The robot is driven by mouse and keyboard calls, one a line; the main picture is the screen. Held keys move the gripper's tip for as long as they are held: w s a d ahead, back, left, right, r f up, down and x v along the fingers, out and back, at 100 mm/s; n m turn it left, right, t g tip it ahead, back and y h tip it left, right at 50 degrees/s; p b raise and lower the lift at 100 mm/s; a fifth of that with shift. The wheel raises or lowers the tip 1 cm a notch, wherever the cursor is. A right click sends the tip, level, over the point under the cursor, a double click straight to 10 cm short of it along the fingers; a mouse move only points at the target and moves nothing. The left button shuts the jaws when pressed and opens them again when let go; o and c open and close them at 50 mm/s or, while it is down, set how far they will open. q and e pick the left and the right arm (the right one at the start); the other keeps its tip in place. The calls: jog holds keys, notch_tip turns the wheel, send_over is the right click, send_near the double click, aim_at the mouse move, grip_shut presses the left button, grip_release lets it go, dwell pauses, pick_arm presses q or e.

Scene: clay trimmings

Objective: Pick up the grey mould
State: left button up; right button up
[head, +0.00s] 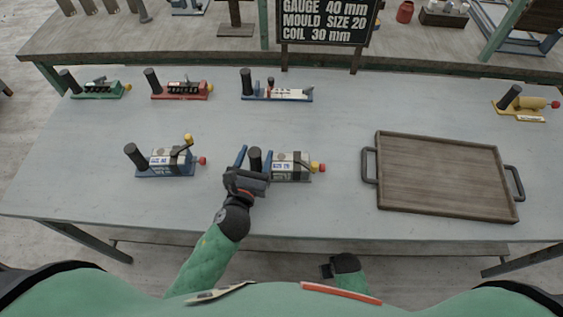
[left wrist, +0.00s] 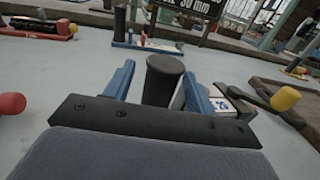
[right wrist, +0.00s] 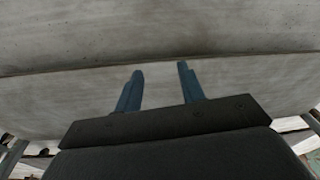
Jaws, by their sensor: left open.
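The mould nearest my left gripper has a grey-white body (head: 290,165) with a "SIZE" label, a red-and-yellow end knob and a black upright handle (head: 255,160). My left gripper (head: 250,157) is open, with its blue fingers on either side of that handle. In the left wrist view the handle (left wrist: 163,80) stands between the fingers, with gaps showing; its lower part is hidden by the gripper. A similar mould (head: 166,160) with a grey-white body and blue base stands to the left. My right gripper (right wrist: 160,85) is open and empty, low by the table's front edge.
Green (head: 97,88), red (head: 182,90) and blue-and-white (head: 277,93) devices stand along the back, with a yellow one (head: 528,105) at the far right. A wooden tray (head: 440,204) with black handles lies at right. A sign (head: 325,18) stands behind. The table's left front is clear.

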pick_arm(q)
grip_shut()
jog(key=shift+r, duration=0.25)
